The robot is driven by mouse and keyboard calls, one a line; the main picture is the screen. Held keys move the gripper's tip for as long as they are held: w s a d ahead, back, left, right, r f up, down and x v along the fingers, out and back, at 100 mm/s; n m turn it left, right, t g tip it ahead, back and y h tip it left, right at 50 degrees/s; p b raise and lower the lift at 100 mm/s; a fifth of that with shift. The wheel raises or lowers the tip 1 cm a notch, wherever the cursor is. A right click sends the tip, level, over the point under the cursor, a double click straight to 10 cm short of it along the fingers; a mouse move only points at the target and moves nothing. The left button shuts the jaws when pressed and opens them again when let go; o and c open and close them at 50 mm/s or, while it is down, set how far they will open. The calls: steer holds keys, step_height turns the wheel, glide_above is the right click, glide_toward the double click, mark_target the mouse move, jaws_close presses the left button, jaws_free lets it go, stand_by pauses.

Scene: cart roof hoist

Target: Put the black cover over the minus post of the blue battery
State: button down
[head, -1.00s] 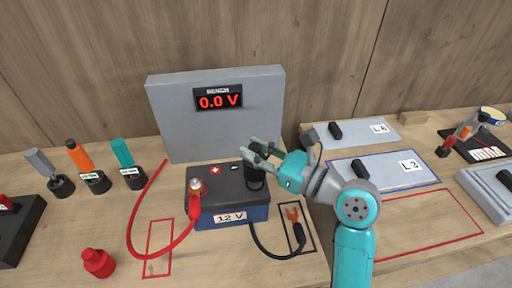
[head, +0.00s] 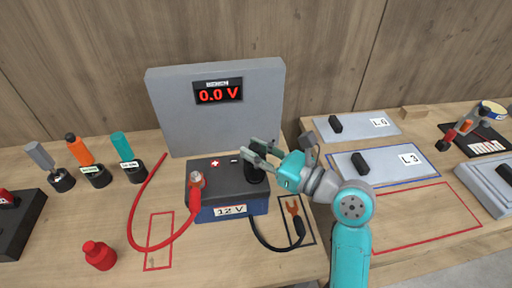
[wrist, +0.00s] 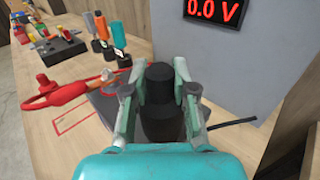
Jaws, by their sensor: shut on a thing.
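The blue battery (head: 240,210) with a dark top and a "12 V" label stands on the bench in front of the grey meter panel. My gripper (head: 254,154) is shut on the black cover (head: 254,174), one finger on each side. In the wrist view the black cover (wrist: 160,98) stands upright between the fingers, narrower at its top. The cover is over the right part of the battery top, beside the minus mark (head: 234,161). The minus post is hidden; I cannot tell whether the cover rests fully down. A red lead (head: 196,196) is on the plus post.
The black lead's end (head: 297,226) lies inside a black outline right of the battery. A red cap (head: 99,256) stands at the front left. Several coloured-handled tools stand at the left. The meter panel (head: 170,110) rises close behind the battery and reads 0.0 V.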

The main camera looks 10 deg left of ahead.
steer(key=shift+f, duration=0.65)
steer(key=c, duration=0.8)
jaws_free()
steer(key=shift+c, duration=0.2)
steer(key=v, duration=1.2)
